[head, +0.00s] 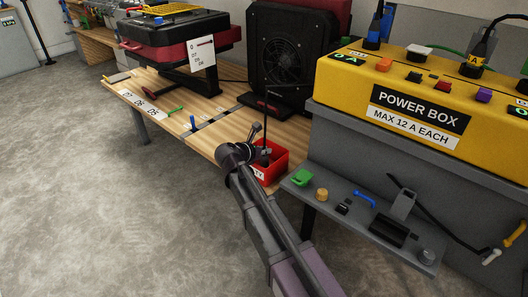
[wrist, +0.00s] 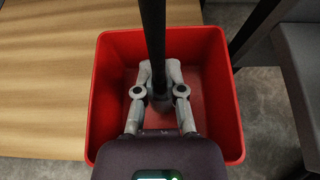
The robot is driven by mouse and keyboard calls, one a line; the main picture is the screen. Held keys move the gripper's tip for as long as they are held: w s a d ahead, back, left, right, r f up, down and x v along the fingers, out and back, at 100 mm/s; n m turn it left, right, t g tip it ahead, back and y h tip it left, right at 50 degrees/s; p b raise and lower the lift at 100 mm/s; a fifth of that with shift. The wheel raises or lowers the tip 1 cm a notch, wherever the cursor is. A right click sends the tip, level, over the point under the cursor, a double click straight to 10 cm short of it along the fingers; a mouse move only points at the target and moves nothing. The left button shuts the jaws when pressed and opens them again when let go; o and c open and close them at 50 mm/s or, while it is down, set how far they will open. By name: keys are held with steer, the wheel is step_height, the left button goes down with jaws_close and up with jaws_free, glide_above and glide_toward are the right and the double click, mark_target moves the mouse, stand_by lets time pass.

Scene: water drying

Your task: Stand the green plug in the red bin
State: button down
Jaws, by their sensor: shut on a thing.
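The red bin (head: 281,165) stands at the near right end of the wooden bench, and it fills the middle of the wrist view (wrist: 226,105). My gripper (wrist: 158,92) is inside the bin's outline there, with both fingers shut on a dark upright stem (wrist: 153,40). The stem also rises above the bin in the head view (head: 265,118). Its lower end is grey between the fingers, and I cannot tell whether it touches the bin floor. No green shows on the held thing, so I cannot tell whether it is the green plug.
A green piece (head: 302,178) and other small parts lie on the grey shelf (head: 330,217) right of the bin. The yellow power box (head: 420,90) stands behind that shelf. A black fan unit (head: 287,60) stands behind the bin.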

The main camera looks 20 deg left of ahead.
steer(key=shift+f, duration=0.15)
steer(key=c, duration=0.7)
jaws_free()
steer(key=shift+r, duration=0.25)
steer(key=shift+p+v, duration=2.65)
steer(key=shift+v, duration=3.4)
steer(key=shift+f, duration=0.1)
